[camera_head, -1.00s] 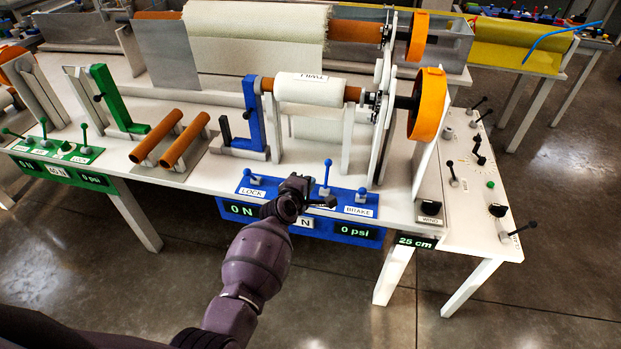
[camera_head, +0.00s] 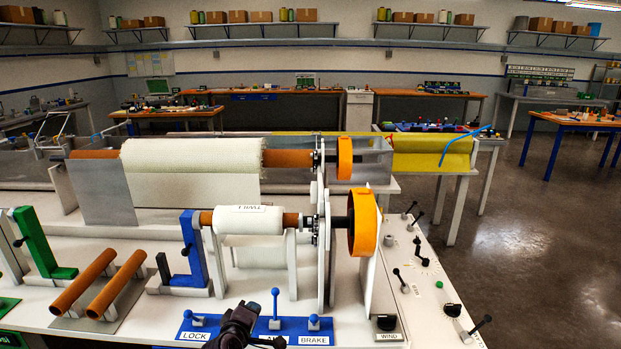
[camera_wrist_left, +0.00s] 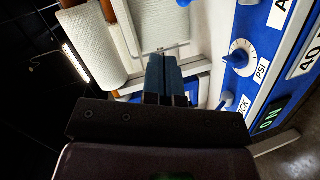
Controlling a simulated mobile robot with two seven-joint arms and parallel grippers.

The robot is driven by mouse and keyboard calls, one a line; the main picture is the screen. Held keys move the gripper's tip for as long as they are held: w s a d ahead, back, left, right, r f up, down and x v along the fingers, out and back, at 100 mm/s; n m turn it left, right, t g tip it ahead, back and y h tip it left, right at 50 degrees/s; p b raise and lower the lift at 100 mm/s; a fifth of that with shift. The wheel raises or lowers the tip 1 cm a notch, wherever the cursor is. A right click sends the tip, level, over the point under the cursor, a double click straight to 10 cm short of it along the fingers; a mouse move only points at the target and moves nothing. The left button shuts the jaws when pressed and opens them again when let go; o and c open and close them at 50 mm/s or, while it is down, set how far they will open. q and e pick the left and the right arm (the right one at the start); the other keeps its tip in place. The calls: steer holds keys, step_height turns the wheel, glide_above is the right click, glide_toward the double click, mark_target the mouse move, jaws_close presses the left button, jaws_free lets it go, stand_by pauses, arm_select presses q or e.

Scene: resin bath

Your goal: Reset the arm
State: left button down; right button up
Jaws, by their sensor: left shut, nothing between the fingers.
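My left gripper (camera_head: 240,322) is at the bottom edge of the head view, in front of the blue control panel (camera_head: 255,323), between the LOCK label and the middle blue lever (camera_head: 275,308). Most of my left arm is cut off below the frame. In the left wrist view its two fingers (camera_wrist_left: 163,65) are together and empty. Beyond them are a white roll (camera_wrist_left: 90,43) and white framework. To their right is the blue panel's face with a PSI knob (camera_wrist_left: 240,57). My right gripper is not in view.
The white machine table holds a TWILL roll (camera_head: 248,220), an orange wheel (camera_head: 365,222), a blue bracket (camera_head: 195,250) and brown rollers (camera_head: 117,284). A side panel with black levers (camera_head: 418,247) stands right. Open floor (camera_head: 540,260) lies further right.

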arm_select(q)
steer(key=s+a+r+m+y+b, duration=0.1)
steer(key=s+a+r+m+y, duration=0.1)
steer(key=s+a+m, duration=0.6)
steer(key=s+a+f+m+g, duration=0.1)
steer(key=s+f, duration=0.3)
steer(key=s, duration=0.5)
steer(key=s+a+f+m+g+b, duration=0.1)
steer(key=s+f, duration=0.3)
steer(key=s, duration=0.5)
steer(key=s+a+f+m+g+y+b, duration=0.1)
steer(key=s+a+f+m, duration=0.1)
steer(key=s, duration=0.8)
step_height(320, 180, down, 2)
steer(key=shift+a+f+m, duration=0.15)
steer(key=shift+m, duration=0.45)
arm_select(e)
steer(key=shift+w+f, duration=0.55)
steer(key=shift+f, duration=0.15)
